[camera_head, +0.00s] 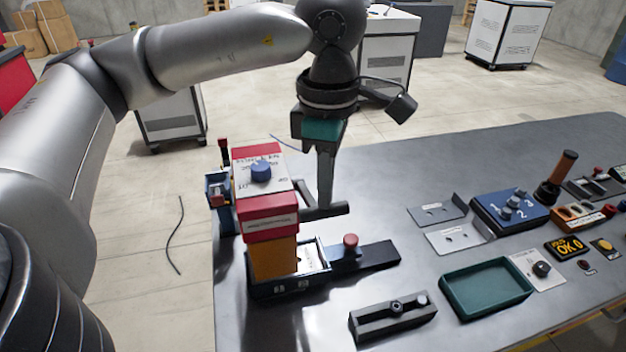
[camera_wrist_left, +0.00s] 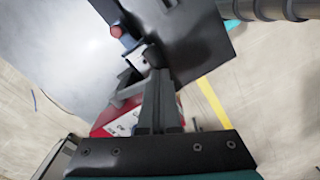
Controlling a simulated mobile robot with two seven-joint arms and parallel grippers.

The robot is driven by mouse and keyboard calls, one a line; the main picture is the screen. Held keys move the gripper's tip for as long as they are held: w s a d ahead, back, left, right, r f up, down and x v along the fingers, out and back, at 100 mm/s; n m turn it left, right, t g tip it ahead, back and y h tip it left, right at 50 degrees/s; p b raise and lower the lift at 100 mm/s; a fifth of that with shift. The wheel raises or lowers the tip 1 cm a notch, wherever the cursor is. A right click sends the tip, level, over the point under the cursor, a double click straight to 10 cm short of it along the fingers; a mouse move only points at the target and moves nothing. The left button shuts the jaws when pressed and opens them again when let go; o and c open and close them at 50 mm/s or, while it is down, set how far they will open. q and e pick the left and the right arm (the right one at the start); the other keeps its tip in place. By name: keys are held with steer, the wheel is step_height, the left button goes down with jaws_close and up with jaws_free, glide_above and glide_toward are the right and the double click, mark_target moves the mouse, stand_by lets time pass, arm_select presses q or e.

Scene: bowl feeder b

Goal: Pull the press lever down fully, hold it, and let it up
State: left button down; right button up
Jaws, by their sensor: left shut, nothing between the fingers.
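The press stands at the left end of the table, with a red and white head (camera_head: 262,195) and an orange column (camera_head: 274,258). A dark lever bar (camera_head: 338,210) sticks out low on its right side; a grey bar (camera_wrist_left: 128,92) beside the fingers in the left wrist view looks like the same lever. My left gripper (camera_head: 325,202) points down with its fingers together and empty. Its tips (camera_wrist_left: 158,76) are at the bar, overlapping it in the head view; I cannot tell whether they touch. My right gripper is in neither view.
A red-knobbed part (camera_head: 350,245) sits right of the press base. A black slotted block (camera_head: 393,317) and a green tray (camera_head: 486,292) lie in front. A blue numbered box (camera_head: 510,212), brackets and controls fill the right side. The table behind the lever is clear.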

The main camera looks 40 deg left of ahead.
arm_select(q)
steer(key=shift+a+r+p, duration=0.1)
steer(key=shift+r+p, duration=1.35)
steer(key=shift+r, duration=0.95)
